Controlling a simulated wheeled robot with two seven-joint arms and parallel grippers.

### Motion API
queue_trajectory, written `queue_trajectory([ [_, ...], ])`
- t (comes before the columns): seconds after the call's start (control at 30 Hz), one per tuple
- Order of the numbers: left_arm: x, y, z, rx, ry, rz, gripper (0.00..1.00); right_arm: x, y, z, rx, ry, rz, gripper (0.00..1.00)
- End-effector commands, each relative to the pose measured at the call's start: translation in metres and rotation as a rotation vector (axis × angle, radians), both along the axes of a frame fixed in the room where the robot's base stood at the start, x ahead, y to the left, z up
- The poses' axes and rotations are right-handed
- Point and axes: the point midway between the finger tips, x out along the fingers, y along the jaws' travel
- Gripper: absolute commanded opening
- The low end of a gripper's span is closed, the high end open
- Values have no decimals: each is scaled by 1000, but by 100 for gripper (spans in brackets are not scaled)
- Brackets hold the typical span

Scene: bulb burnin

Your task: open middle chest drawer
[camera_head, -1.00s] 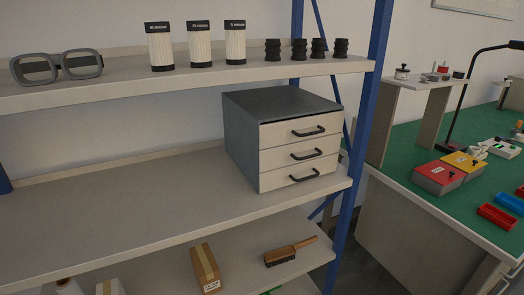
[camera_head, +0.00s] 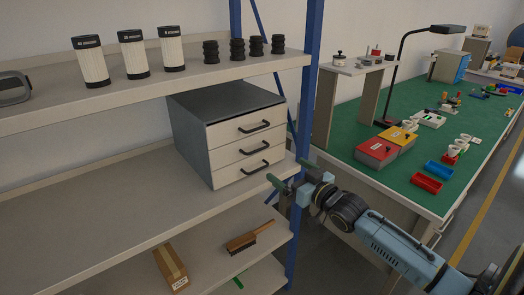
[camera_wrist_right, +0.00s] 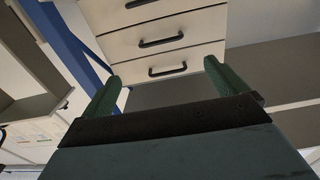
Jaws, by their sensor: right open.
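A grey chest (camera_head: 190,125) with three cream drawers stands on the middle shelf, its drawers all shut. The middle drawer (camera_head: 228,155) has a dark bar handle (camera_head: 256,147); this handle also shows in the right wrist view (camera_wrist_right: 161,41). My right gripper (camera_head: 287,176) is open and empty, in front of the chest's lower right corner, apart from the handles. My left gripper is not in view.
The shelf's blue post (camera_head: 312,85) stands just right of the chest. Filters (camera_head: 132,54) and black parts (camera_head: 244,48) are on the shelf above. A brush (camera_head: 248,238) and a box (camera_head: 170,267) lie below. A green-topped bench (camera_head: 380,182) is at right. The shelf left of the chest is clear.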

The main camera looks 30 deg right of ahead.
Motion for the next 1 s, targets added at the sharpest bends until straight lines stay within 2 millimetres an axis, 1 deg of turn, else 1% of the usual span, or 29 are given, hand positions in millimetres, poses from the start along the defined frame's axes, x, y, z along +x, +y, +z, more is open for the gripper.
queue_trajectory([
  [0.17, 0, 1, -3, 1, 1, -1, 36, 21, 2, 0, 0, -3, 0, 98],
  [0.5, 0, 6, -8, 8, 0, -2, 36, 75, 5, -1, 0, -1, -2, 98],
  [0.7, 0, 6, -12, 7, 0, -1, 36, 105, 8, -1, -1, 0, -2, 98],
  [0.8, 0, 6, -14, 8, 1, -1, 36, 116, 9, -1, -1, 1, -1, 98],
  [1.0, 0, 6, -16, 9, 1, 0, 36, 128, 10, -1, -1, 1, 0, 98],
])
